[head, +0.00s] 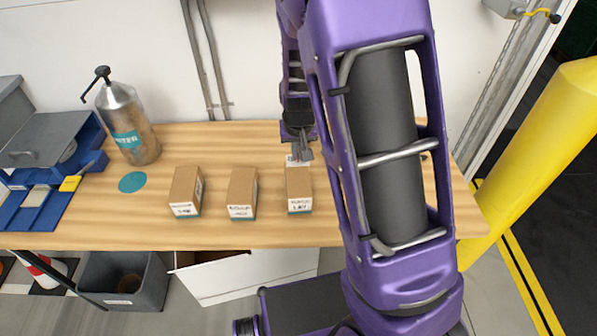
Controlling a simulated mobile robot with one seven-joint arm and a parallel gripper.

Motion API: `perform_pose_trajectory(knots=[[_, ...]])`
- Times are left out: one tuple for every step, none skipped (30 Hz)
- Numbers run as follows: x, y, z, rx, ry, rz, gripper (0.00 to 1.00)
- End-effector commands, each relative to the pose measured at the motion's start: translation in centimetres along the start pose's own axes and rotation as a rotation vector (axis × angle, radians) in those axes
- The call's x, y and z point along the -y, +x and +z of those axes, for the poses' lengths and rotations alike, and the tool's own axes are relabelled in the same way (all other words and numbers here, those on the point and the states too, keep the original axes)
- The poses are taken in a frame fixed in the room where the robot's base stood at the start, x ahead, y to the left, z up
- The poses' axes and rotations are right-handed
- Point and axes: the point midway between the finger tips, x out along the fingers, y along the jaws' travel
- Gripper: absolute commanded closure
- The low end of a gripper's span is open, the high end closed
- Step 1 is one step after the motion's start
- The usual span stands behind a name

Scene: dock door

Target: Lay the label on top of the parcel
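Three brown cardboard boxes stand in a row on the wooden bench: a left one (186,190), a middle one (242,192) and a right one (298,188). Each has a printed white label and a teal strip on its front side; I cannot tell which is the task's parcel. A small white printed piece, probably the label (296,160), shows at the back edge of the right box, just below my gripper (303,150). My gripper points down there. Its fingers are small and partly overlap the piece, so I cannot tell whether they hold it or whether it touches the box.
The bench (325,236) has free room left of the boxes and in front. A metal pump bottle (128,125) and a teal disc (132,182) are at left, near blue trays (38,207). A yellow post (535,150) stands right.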

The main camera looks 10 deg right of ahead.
Motion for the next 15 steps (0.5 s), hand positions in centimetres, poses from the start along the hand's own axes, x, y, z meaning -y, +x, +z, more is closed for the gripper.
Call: perform_pose_trajectory(knots=[[-0.1,1.2,0.4,0.003,0.001,0.001,1.0],[-0.1,1.6,0.6,0.003,0.001,0.001,1.0],[-0.1,2.0,0.7,0.002,0.001,0.001,1.0],[-0.1,2.3,0.8,0.001,0.001,0.0,1.0],[0.0,2.5,0.8,0.001,0.0,0.0,1.0],[0.0,2.7,0.9,0.001,0.0,0.0,1.0],[0.0,2.9,0.9,0.001,-0.001,0.0,1.0],[0.0,3.1,1.0,0.0,-0.001,0.0,1.0],[0.0,3.5,1.1,0.001,-0.001,0.001,1.0],[-0.1,3.8,1.2,0.002,-0.001,0.001,1.0],[-0.1,4.2,1.4,0.002,0.0,0.001,1.0],[-0.1,4.8,1.6,0.003,0.001,0.001,1.0],[-0.1,5.3,1.7,0.003,0.001,0.001,1.0],[-0.1,5.7,1.9,0.003,0.0,0.001,1.0],[0.0,6.1,2.0,0.002,-0.001,0.0,1.0]])
